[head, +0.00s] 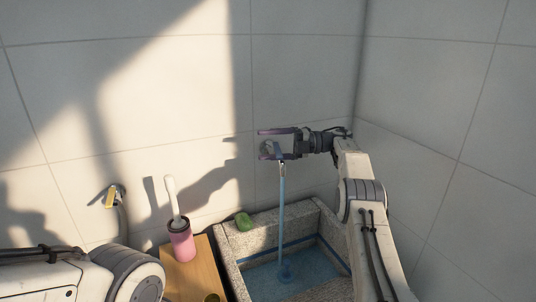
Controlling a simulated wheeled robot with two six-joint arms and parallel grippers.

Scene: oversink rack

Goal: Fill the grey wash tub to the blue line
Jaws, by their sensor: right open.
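The grey speckled wash tub (232,243) stands at the lower middle, partly cut off by the bottom edge and partly covered by my right arm. A blue line (262,257) runs around its inner walls. Water (312,276) lies in the tub, its surface appearing a little below the line. A stream (282,215) falls from the wall tap's spout (282,167) into the water. My right gripper (262,145) is open at the tap, its fingers above and below the round grey knob (268,147); contact is unclear. My left gripper is out of view.
A green soap-like piece (244,222) lies on the tub's back left rim. A pink holder (182,242) with a white-handled brush (172,199) stands on a wooden top (190,274) left of the tub. A brass wall fitting (114,196) with a hose is farther left. Tiled walls close the corner.

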